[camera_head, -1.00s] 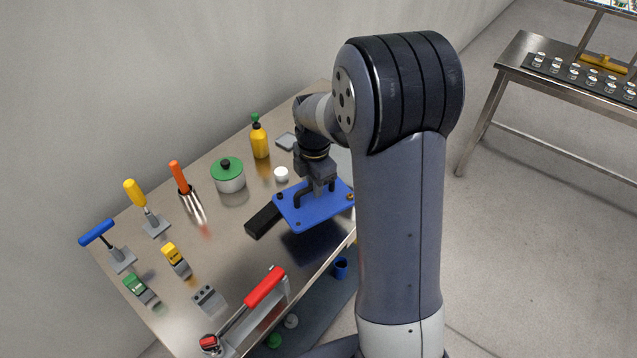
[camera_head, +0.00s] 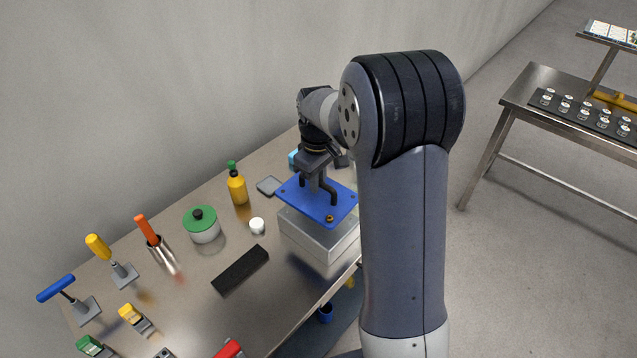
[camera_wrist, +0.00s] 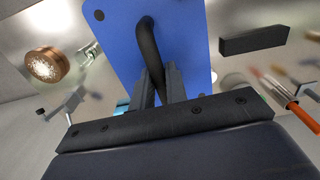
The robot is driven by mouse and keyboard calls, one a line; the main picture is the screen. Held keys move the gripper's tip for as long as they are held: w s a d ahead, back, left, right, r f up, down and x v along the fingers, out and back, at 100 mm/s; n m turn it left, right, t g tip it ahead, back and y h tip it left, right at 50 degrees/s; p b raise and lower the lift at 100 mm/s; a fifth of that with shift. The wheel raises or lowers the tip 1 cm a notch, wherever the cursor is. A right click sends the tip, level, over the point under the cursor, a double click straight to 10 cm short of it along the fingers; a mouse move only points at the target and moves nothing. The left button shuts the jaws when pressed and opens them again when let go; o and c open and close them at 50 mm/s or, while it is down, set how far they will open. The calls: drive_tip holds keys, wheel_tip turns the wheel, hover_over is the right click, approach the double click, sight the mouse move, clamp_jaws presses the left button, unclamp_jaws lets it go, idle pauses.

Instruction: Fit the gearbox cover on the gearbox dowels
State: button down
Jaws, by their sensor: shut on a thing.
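The gearbox cover (camera_head: 306,198) is a flat blue plate with a black bar handle. My gripper (camera_head: 317,184) is shut on that handle. The cover also fills the top middle of the wrist view (camera_wrist: 186,45), with my gripper (camera_wrist: 160,75) on its handle. The gearbox (camera_head: 318,240) is a grey metal box on the bench. The cover is over the gearbox in the head view, roughly level. I cannot tell whether it touches the box. The dowels are hidden under the cover.
On the steel bench (camera_head: 200,290) lies a black bar (camera_head: 240,269), left of the gearbox. A white cap (camera_head: 257,226), a green-lidded pot (camera_head: 202,224) and a yellow bottle (camera_head: 237,187) stand nearby. Several tools stand farther left. A second table (camera_head: 560,110) is at the right.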

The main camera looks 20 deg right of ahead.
sight(319, 195)
drive_tip(key=shift+w+d+r+m, duration=0.2)
drive_tip(key=shift+w+m, duration=0.05)
drive_tip(key=shift+m, duration=0.05)
drive_tip(key=shift+f, duration=0.1)
drive_tip(key=shift+f+b, duration=2)
drive_tip(key=shift+f, duration=1)
drive_tip(key=shift+f+b, duration=0.75)
drive_tip(key=shift+f, duration=0.4)
drive_tip(key=c, duration=1.1)
unclamp_jaws()
drive_tip(key=shift+s, duration=0.1)
drive_tip(key=shift+r, duration=0.15)
drive_tip(key=shift+r+p, duration=1.7)
drive_tip(key=shift+r, duration=0.45)
